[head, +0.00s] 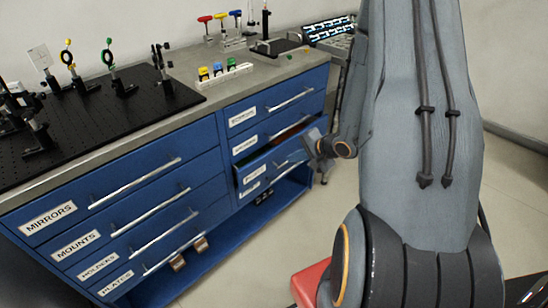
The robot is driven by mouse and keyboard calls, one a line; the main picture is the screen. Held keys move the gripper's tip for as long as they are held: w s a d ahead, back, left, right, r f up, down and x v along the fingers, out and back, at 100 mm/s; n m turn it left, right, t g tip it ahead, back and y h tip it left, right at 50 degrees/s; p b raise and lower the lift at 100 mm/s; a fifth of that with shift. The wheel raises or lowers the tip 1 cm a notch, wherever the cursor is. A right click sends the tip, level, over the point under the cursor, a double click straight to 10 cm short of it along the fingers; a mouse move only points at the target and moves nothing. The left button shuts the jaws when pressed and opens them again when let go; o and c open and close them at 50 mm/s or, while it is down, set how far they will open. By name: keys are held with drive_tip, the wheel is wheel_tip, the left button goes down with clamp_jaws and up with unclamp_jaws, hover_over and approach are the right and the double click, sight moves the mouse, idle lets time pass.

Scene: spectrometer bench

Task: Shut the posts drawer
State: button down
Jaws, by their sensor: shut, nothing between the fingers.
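The blue cabinet's right-hand column has one drawer (268,166) standing partly out, third from the top. Its white label is too small to read surely, so I cannot confirm that it is the posts drawer. A strip of its dark inside shows above its front. My gripper (315,147) is shut and empty at the right end of this drawer's front, near its bar handle (290,163). I cannot tell whether it touches the front. My arm hides what lies to the right.
The left-column drawers, labelled Mirrors (48,217), Mounts, Holders and Plates, look shut. The benchtop carries a black breadboard (120,107) with optics, a white rack (225,75) of coloured bottles and upright coloured tools (221,20). The floor (305,215) before the right column looks clear.

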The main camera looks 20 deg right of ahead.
approach(265, 159)
wheel_tip(265, 159, down, 3)
drive_tip(key=w, duration=0.1)
drive_tip(key=p, duration=0.1)
drive_tip(key=w+a, duration=0.1)
drive_tip(key=shift+w+f, duration=0.25)
drive_tip(key=shift+w, duration=0.15)
drive_tip(key=shift+w+a+p, duration=0.15)
drive_tip(key=shift+w+p, duration=0.2)
drive_tip(key=shift+w, duration=0.15)
